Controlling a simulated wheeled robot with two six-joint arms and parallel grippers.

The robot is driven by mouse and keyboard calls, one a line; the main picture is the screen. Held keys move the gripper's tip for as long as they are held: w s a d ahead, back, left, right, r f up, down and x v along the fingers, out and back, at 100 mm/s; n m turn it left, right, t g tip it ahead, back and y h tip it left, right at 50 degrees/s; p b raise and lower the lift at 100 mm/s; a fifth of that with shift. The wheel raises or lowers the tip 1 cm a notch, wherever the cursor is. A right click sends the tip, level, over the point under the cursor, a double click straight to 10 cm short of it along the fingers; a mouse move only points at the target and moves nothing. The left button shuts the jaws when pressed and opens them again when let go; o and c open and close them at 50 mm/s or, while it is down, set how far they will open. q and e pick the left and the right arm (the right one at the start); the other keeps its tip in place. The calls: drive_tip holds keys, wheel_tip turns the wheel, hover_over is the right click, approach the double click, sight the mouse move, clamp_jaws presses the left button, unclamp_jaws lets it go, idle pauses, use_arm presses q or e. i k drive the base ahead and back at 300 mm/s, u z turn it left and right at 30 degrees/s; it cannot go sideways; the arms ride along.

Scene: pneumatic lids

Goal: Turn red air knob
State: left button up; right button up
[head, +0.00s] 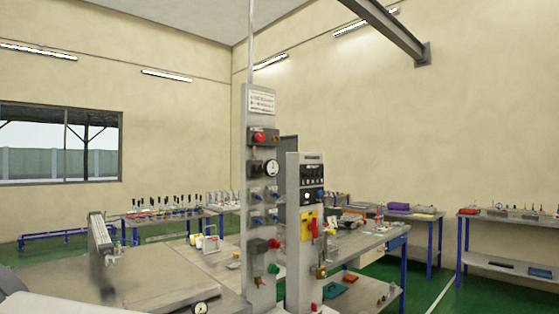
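A grey upright panel (257,210) stands at the middle of the head view, with a narrower grey panel (292,240) right beside it. Near the top of the taller panel is a red knob (259,137) on a dark block, with a round gauge (271,168) below it. A second red knob (274,244) sticks out low on the same panel, above a green one (273,268). The narrower panel carries a red handle (314,228) on a yellow plate. I cannot tell which red part is the air knob. Neither of my grippers is in view.
A grey workbench (170,280) fills the lower left, with a metal cylinder-like device (101,236) on it. A small gauge (200,307) sits near the bottom edge. Blue-legged tables (510,262) line the walls. Green floor (460,297) is open at the lower right.

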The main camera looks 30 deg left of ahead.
sight(260, 137)
drive_tip(key=u, duration=0.55)
drive_tip(key=i, duration=1.65)
drive_tip(key=u, duration=0.65)
